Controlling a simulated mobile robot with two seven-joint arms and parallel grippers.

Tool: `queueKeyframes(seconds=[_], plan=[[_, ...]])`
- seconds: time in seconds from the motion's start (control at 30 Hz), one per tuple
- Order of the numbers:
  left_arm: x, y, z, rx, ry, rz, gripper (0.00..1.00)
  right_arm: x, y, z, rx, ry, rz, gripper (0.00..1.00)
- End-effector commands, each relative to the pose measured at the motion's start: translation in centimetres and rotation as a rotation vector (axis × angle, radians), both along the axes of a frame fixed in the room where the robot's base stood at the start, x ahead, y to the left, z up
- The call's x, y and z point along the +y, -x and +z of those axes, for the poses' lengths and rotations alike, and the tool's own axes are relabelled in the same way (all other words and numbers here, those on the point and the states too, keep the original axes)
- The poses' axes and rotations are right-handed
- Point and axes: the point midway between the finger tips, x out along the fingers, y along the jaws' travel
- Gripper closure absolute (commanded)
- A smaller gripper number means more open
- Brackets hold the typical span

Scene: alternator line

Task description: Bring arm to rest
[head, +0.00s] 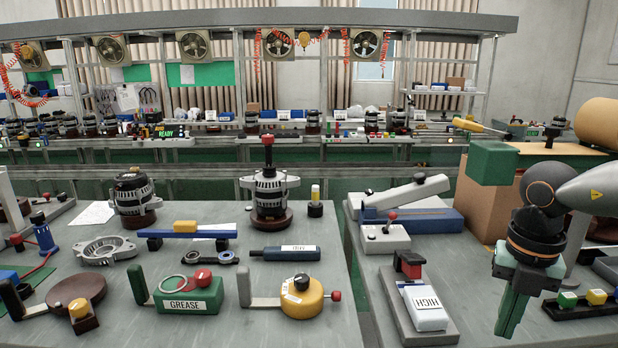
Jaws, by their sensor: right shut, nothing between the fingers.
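My right gripper (511,318) hangs from my right arm, which comes in from the right edge. Its green fingers point down and are shut with nothing between them. It is above the right-hand grey table (475,270), just right of a small stand with a white block labelled HIGH (424,308). It appears apart from that block. My left gripper and left arm are not in view.
A white lever press (405,195) is at the back left of this table. The left table holds alternators (268,190), a GREASE box (187,299) and a yellow round device (302,297).

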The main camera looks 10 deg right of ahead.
Motion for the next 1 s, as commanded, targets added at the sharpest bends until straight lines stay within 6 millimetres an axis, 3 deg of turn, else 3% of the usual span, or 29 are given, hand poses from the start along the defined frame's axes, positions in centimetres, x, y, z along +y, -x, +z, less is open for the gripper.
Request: queueKeyframes(seconds=[0.07, 0.47, 0.7, 1.0], plan=[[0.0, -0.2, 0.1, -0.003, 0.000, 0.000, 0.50, 0.0, 0.0, -0.5, -0.002, -0.035, -0.008, 1.00], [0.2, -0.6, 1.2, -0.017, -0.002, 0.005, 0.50, 2.3, -0.7, -6.4, -0.154, -0.629, -0.183, 1.00], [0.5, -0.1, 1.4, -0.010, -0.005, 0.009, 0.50, 2.7, -1.7, -10.1, -0.332, -0.986, -0.456, 1.00], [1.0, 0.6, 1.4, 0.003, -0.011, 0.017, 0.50, 1.8, -1.1, -16.6, -0.519, -1.230, -0.947, 1.00]])
